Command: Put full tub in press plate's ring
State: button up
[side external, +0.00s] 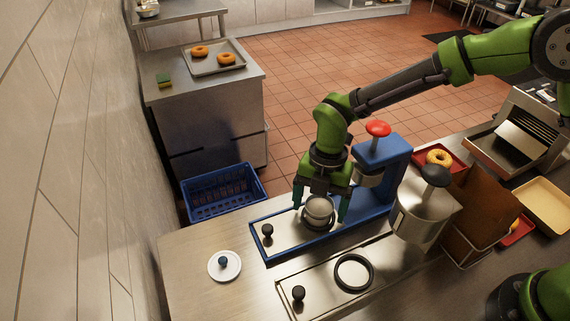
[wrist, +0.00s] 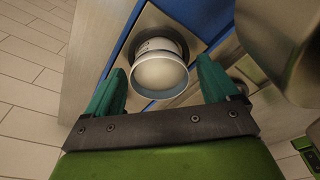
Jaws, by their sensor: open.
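A white, round tub (side external: 319,207) stands upright on the steel plate (side external: 290,232) of the blue-framed press (side external: 384,152). It also shows in the wrist view (wrist: 160,72). A dark band shows around its base in the side view, but I cannot tell whether it sits fully inside a ring. What the tub holds is not clear. My gripper (side external: 320,203) is open and low over the tub, with one green finger on each side. In the wrist view the fingers (wrist: 161,78) are apart from the tub's sides.
A second plate with an empty black ring (side external: 354,272) and a black knob (side external: 298,293) lies in front. A white lid (side external: 224,266) is at left. A steel canister (side external: 420,214) stands close at right. A blue crate (side external: 222,190) is behind the counter.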

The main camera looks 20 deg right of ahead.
aim_at(322, 210)
notch_tip(322, 210, up, 12)
jog(key=w+d, duration=0.1)
jog(key=shift+d, duration=0.15)
jog(key=shift+w, duration=0.1)
jog(key=s+d+r+m+t, duration=0.1)
jog(key=d+r+m, duration=0.2)
jog(key=m, duration=0.1)
jog(key=s+d+r+m+t, duration=0.1)
jog(key=d+r+m, duration=0.1)
jog(key=d+m, duration=0.1)
jog(key=s+d+r+m+t, duration=0.2)
jog(key=d+r+m, duration=0.1)
jog(key=m, duration=0.2)
jog(key=shift+d+r+m, duration=0.2)
jog(key=shift+r+m, duration=0.15)
jog(key=shift+m, duration=0.05)
jog(key=s+d+m+t, duration=0.4)
jog(key=s+d+m, duration=0.6)
jog(key=m, duration=0.8)
jog(key=shift+s+d+y, duration=0.3)
jog(key=shift+s+y, duration=0.1)
jog(key=shift+s, duration=0.15)
